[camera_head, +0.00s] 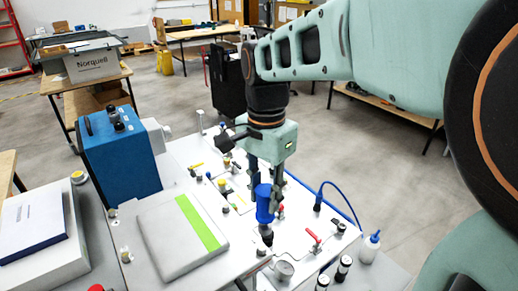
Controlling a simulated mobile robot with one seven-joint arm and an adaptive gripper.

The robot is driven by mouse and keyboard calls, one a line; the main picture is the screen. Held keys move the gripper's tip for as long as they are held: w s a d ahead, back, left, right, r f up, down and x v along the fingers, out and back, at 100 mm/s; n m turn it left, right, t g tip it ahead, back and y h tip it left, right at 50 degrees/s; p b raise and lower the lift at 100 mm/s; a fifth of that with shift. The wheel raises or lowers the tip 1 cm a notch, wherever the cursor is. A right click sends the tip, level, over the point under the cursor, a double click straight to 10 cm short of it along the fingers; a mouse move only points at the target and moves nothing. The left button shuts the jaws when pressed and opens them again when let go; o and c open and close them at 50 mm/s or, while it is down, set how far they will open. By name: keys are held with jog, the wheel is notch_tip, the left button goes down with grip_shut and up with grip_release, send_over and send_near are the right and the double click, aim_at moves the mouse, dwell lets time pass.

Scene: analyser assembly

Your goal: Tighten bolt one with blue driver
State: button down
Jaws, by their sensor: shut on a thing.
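My gripper (265,188) reaches down from the upper right over the white panel (190,150). It is shut on the blue driver (264,207), which hangs about upright between its fingers. The driver's dark lower end (266,238) points down at the panel near its front middle. I cannot tell whether that end touches a bolt. Several small bolts and fittings stand on the panel, and which one is bolt one cannot be made out. The spot right under the driver is partly hidden.
A grey case with a green stripe (183,238) lies left of the driver. A blue box (121,155) stands behind it. Red-handled valve (313,236), blue hose (340,190), round gauge (284,270) and squeeze bottle (370,246) are at the right and front. Open floor lies beyond.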

aim_at(262, 218)
jog(key=shift+s+a+r+m, duration=0.3)
jog(key=shift+s+r, duration=0.05)
jog(key=shift+r, duration=0.35)
jog(key=shift+f+b, duration=2.15)
jog(key=shift+f, duration=0.65)
jog(key=shift+f+b, duration=0.85)
jog(key=shift+f, duration=0.5)
jog(key=c, duration=2.2)
grip_release()
grip_shut()
